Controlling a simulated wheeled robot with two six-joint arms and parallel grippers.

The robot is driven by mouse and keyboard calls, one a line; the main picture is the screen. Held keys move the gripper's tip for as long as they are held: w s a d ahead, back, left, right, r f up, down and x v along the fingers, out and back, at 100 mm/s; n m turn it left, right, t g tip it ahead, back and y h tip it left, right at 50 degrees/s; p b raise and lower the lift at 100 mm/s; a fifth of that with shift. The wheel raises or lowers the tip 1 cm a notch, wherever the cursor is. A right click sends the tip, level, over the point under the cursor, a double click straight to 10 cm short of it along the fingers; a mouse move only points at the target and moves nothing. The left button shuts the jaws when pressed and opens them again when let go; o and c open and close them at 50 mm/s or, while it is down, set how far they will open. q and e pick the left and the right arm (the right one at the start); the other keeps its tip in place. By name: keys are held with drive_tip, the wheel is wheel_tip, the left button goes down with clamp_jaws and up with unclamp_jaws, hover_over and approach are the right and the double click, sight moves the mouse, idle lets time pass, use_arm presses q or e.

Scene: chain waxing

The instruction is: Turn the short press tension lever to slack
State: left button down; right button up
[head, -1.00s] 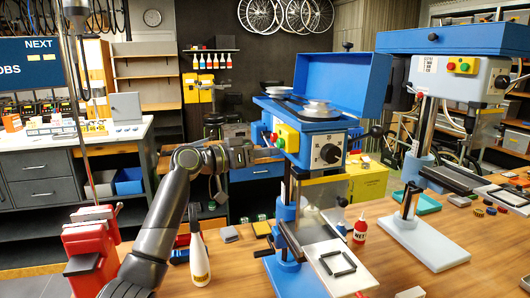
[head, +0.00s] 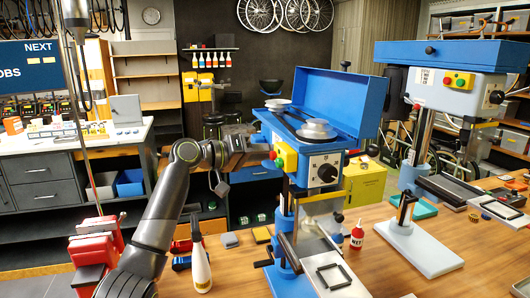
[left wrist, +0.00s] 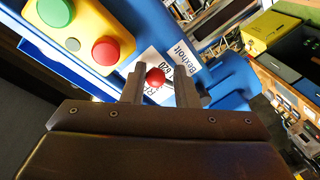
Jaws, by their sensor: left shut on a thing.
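My left gripper (head: 264,150) reaches this side from the left. In the left wrist view, a small red knob (left wrist: 155,78) shows between the fingers of my left gripper (left wrist: 159,88), in front of a white label on the blue housing. The gripper is shut on this knob, seemingly the tension lever's end. The rest of the lever is hidden, so its angle cannot be told. My right gripper is out of view.
A taller press (head: 450,88) stands to the right. A white bottle (head: 200,265) and a red vise (head: 92,245) stand near my left arm. A red bottle (head: 357,236) is beside the short press. The yellow panel (left wrist: 85,30) is close to the left fingers.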

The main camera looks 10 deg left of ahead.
use_arm(q)
drive_tip(key=shift+a+r, duration=0.1)
drive_tip(key=shift+r, duration=0.2)
drive_tip(key=c, duration=1.4)
unclamp_jaws()
drive_tip(key=shift+o, duration=1.3)
drive_tip(key=shift+w+f, duration=0.1)
drive_tip(key=shift+f, duration=0.15)
drive_tip(key=shift+a, duration=0.1)
drive_tip(key=shift+b+v, duration=3.75)
drive_tip(key=shift+v, duration=4.9)
